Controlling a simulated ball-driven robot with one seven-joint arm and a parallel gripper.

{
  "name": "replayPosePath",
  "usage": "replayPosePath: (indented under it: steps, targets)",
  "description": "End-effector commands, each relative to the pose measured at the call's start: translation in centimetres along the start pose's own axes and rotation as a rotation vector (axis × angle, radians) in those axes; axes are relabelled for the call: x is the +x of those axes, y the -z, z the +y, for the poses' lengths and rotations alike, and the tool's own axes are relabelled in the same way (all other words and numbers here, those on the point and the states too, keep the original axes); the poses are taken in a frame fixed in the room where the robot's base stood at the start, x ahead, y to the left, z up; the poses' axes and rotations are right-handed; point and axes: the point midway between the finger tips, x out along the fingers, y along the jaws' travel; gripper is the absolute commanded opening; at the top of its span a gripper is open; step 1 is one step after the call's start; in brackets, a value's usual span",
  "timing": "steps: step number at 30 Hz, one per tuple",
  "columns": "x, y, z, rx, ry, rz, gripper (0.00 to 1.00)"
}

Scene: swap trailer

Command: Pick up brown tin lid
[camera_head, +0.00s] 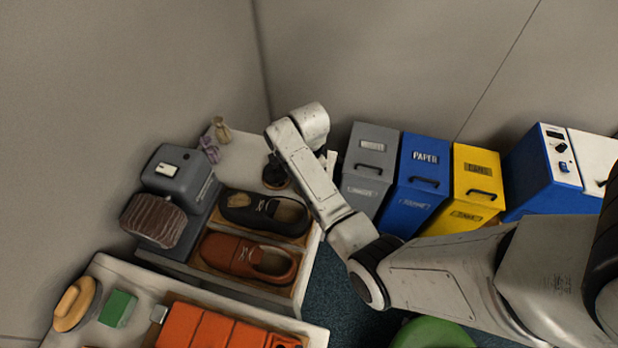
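A small dark round shape (276,182) with a brownish edge lies on the pale top of the shoe stand, behind the black shoe. It may be the brown tin with its lid, but it is too small and too covered to be sure. My arm reaches in from the right and its wrist is over the stand. My gripper (275,163) seems to be the dark part just below the wrist, over or against the round shape. Its fingers cannot be made out, so whether it is open or holds anything is not clear.
A black shoe (264,213) and a brown shoe (248,258) sit in front. A grey machine (182,172) with a brown roller (153,221) stands left. Grey (370,165), blue (415,180) and yellow (470,185) bins stand right. A lower bench (118,273) crosses the front.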

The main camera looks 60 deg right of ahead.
Motion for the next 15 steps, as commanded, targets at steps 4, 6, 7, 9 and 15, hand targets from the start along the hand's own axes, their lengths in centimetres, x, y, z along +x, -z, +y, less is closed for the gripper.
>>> replayPosePath:
  steps: [4,6,7,9,15]
  targets:
    - [0.07,-0.01,-0.01,0.0,0.001,0.0,1.0]
    - [0.06,-0.01,-0.02,0.0,0.001,0.0,1.0]
    - [0.06,-0.01,-0.02,0.0,0.001,0.0,0.97]
    - [0.05,-0.01,-0.02,-0.001,0.001,0.0,0.9]
    - [0.03,-0.02,-0.03,-0.001,0.001,0.0,0.71]
